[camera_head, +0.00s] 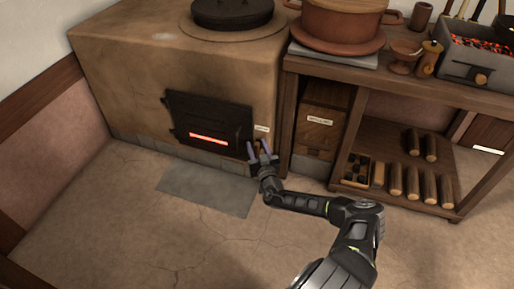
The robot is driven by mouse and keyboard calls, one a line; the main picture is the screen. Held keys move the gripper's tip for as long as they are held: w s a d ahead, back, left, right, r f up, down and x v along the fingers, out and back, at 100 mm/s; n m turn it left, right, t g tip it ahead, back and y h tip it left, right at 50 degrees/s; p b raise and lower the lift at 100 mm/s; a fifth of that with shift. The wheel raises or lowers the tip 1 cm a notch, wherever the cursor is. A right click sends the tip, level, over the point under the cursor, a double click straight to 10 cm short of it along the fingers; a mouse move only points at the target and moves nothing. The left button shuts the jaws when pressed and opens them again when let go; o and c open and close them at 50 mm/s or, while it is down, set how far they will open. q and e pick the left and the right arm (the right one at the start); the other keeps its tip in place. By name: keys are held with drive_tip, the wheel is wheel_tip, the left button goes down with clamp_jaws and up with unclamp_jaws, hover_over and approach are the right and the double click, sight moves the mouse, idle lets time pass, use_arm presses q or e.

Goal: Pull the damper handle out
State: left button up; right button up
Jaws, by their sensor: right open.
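A clay stove (180,65) stands at the back left, with a black firebox door (208,121) showing a glowing red slot. A small pale label (262,128) is on the stove's front, right of the door. My right gripper (261,147) is just below this label, close to the stove's lower right corner, with its fingers open and pointing at the stove. The damper handle cannot be clearly made out; the gripper covers part of the area under the label. I cannot tell whether the fingers touch anything. My left gripper is not in view.
A wooden bench (400,85) stands close to the right of the gripper, with a labelled wooden box (322,112) beneath it. Several logs (412,180) lie on its lower shelf. A grey floor plate (207,187) lies before the stove. The floor at left is clear.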

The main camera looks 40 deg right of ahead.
drive_tip(key=shift+c, duration=0.2)
clamp_jaws()
idle(1.1)
